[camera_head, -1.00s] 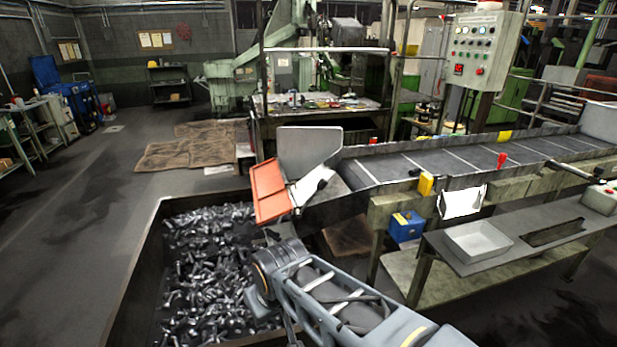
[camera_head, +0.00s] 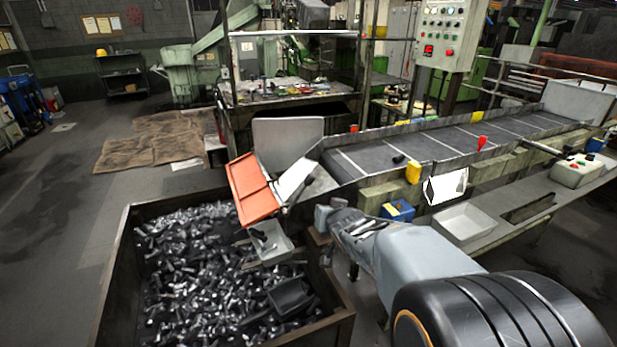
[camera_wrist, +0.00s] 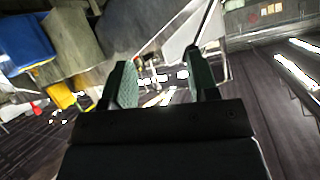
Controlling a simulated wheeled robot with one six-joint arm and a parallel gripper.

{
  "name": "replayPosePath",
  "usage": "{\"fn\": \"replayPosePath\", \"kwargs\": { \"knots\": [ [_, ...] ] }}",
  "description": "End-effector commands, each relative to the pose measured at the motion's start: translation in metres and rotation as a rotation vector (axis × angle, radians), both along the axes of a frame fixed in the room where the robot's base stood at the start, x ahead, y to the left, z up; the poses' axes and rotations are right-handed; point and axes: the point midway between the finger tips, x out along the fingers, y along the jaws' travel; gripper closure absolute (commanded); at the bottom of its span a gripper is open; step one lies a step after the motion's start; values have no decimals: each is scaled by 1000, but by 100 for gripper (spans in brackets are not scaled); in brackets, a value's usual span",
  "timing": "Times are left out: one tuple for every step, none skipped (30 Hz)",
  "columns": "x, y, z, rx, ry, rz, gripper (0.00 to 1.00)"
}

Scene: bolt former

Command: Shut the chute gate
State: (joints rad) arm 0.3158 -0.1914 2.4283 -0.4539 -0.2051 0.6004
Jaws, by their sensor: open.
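The orange plate (camera_head: 250,187), which I take to be the chute gate, sits tilted at the left end of the chute, above the bin's edge. A pale flap (camera_head: 296,180) with a dark bar-like part lies beside it. My gripper (camera_wrist: 163,82) is open in the wrist view, with two greenish fingers apart and nothing clearly held. In the head view my gripper (camera_head: 328,216) is small and partly hidden by my arm, just below and right of the plate, apparently apart from it. I cannot tell the exact gap.
A steel bin (camera_head: 340,328) of bolts stands below the chute; a light tray (camera_head: 272,246) and dark scoop (camera_head: 290,296) lie on the bolts. The conveyor (camera_head: 440,146) runs right. A blue box (camera_head: 398,211) and yellow block (camera_head: 413,172) are near my arm.

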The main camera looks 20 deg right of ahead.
Motion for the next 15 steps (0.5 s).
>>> {"fn": "replayPosePath", "kwargs": {
  "knots": [
    [10, -11, 1, 36, -73, 7, 46],
    [15, -15, 3, 62, -119, 20, 46],
    [20, -18, 4, 100, -174, 42, 46],
    [23, -21, 6, 129, -213, 59, 46],
    [25, -23, 7, 159, -249, 78, 46],
    [28, -24, 8, 200, -290, 104, 46],
    [28, -25, 9, 231, -318, 124, 46],
    [29, -26, 10, 260, -344, 144, 46],
    [29, -26, 10, 297, -371, 168, 46],
    [29, -26, 10, 324, -389, 185, 46],
    [28, -26, 11, 348, -405, 202, 46],
    [28, -26, 11, 376, -423, 221, 46],
    [27, -26, 12, 397, -435, 232, 46],
    [26, -26, 12, 413, -445, 245, 46],
    [26, -25, 13, 431, -455, 258, 46]
  ]
}}
